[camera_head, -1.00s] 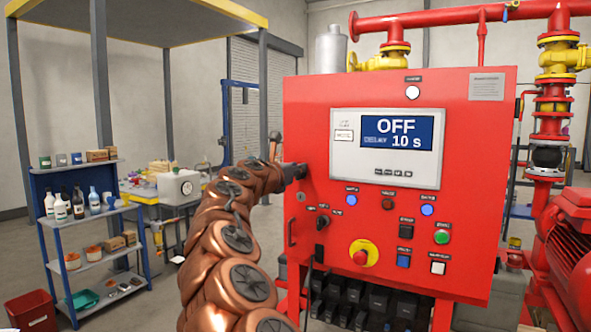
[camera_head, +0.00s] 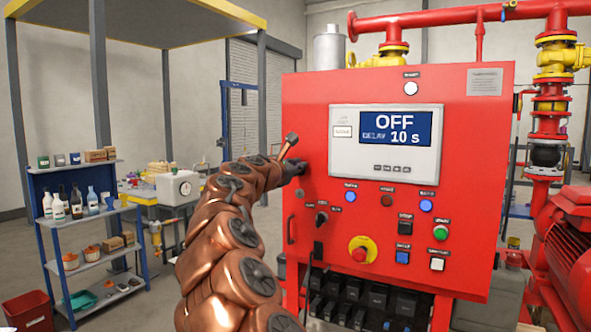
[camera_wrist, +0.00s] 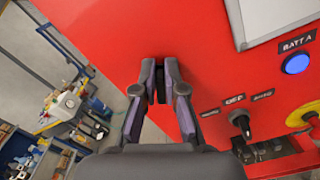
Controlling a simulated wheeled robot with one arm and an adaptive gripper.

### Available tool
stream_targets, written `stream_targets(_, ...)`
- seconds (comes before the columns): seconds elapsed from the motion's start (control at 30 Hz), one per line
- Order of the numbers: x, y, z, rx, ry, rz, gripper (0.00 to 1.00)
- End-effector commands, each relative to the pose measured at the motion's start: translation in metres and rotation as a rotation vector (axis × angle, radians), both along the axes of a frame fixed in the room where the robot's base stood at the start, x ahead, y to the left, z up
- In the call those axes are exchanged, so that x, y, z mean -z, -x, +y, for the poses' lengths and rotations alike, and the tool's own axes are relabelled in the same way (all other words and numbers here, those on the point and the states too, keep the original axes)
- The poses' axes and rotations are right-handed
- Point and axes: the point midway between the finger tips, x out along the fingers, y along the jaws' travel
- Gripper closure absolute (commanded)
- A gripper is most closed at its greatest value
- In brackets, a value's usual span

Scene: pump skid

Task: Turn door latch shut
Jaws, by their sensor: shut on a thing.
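The red control cabinet (camera_head: 460,150) has its door facing me, and the door looks flush with the box. My gripper (camera_head: 299,168) is at the door's upper left edge. In the wrist view, my gripper (camera_wrist: 161,72) has its two dark fingers closed on either side of a small black door latch (camera_wrist: 161,88) near the door's left edge. Most of the latch is hidden between the fingers, and I cannot read its angle clearly. In the head view the latch is hidden by my gripper.
A black selector switch (camera_wrist: 241,124) and a blue lamp (camera_wrist: 297,63) are on the door right of my gripper. A yellow-ringed red stop button (camera_head: 361,251) is lower down.

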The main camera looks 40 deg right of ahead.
Motion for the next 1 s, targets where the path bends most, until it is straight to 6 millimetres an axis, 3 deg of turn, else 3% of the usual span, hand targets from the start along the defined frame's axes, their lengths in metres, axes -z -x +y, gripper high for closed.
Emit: stream_targets(1.0,0.02,0.006,-0.004,-0.005,-0.27,-0.879,1.0)
